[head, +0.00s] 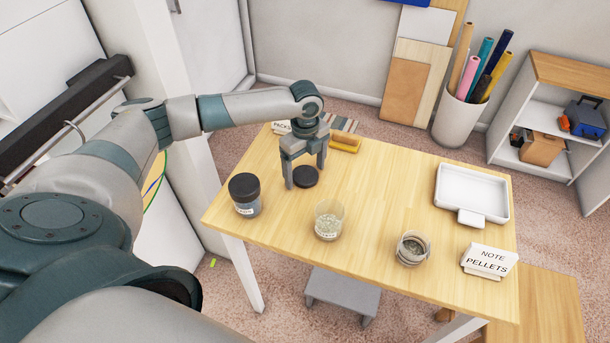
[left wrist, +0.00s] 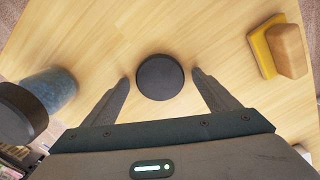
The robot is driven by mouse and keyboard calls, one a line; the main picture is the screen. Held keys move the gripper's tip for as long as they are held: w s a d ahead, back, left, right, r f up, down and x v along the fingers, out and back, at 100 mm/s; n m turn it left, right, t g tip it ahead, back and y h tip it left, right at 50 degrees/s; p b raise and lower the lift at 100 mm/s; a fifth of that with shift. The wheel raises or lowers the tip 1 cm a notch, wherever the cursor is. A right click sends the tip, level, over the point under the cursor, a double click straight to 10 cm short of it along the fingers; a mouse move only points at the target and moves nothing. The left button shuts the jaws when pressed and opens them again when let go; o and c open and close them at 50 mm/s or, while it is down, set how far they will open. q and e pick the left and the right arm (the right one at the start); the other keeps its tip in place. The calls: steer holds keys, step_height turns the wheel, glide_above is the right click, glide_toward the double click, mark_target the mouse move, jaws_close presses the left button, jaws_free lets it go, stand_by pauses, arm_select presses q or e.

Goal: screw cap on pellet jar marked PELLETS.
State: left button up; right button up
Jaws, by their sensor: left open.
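A loose black cap (head: 305,178) lies flat on the wooden table; in the left wrist view the cap (left wrist: 160,77) sits between my fingertips, with a gap on each side. My left gripper (head: 306,176) is open, pointing down over the cap. An open clear jar (head: 329,221) with pale contents stands in front of the cap. Another open jar (head: 411,249) stands further right. A third jar (head: 246,206) at the left wears a black lid. The jar labels are too small to read. My right gripper is not in view.
A white tray (head: 471,193) lies at the table's right. A yellow-and-wood block (head: 345,142) and a striped item (head: 343,124) lie behind my gripper. The table (head: 385,185) is clear between the cap and the tray. A bin of rolls (head: 458,120) stands beyond.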

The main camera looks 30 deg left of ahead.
mark_target(308, 176)
arm_select(q)
steer(key=c, duration=1.1)
steer(key=shift+r, duration=0.1)
steer(key=shift+r+b, duration=0.4)
steer(key=shift+r, duration=0.05)
steer(key=r, duration=0.1)
steer(key=d+r+b, duration=0.1)
steer(key=r, duration=0.1)
steer(key=shift+r+b, duration=0.15)
steer(key=shift+b, duration=0.15)
steer(key=s+d+r+b, duration=0.1)
steer(key=d+r+b, duration=0.2)
steer(key=d+r, duration=0.3)
steer(key=d, duration=0.4)
steer(key=shift+s+d+r, duration=0.25)
steer(key=shift+s+r, duration=0.05)
steer(key=shift+r, duration=0.05)
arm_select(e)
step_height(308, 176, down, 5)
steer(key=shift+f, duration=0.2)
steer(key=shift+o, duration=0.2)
